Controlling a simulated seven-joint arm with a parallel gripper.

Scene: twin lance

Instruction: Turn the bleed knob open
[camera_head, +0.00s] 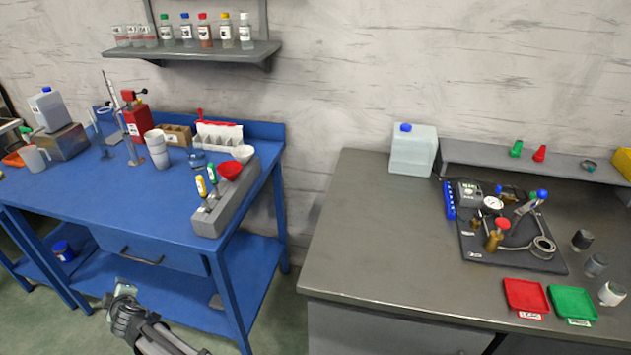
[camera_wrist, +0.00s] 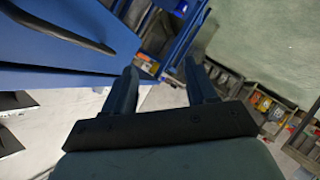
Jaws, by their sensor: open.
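A dark board (camera_head: 480,250) on the grey bench at the right carries a small rig. The rig has a round gauge (camera_head: 493,203), a red knob (camera_head: 502,224) on a brass body, a blue knob (camera_head: 541,194), a grey hose and a boxed device (camera_head: 468,192). I cannot tell which knob is the bleed knob. My gripper (camera_head: 115,292) is low at the left, in front of the blue bench and far from the board. In the wrist view my gripper (camera_wrist: 162,75) is open with nothing between its fingers.
A blue bench (camera_head: 165,215) with a drawer handle (camera_head: 140,257) is close to my gripper. The grey bench (camera_head: 390,240) has a clear left half. A red tray (camera_head: 526,296) and a green tray (camera_head: 572,303) lie before the board. A jug (camera_head: 412,152) stands behind.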

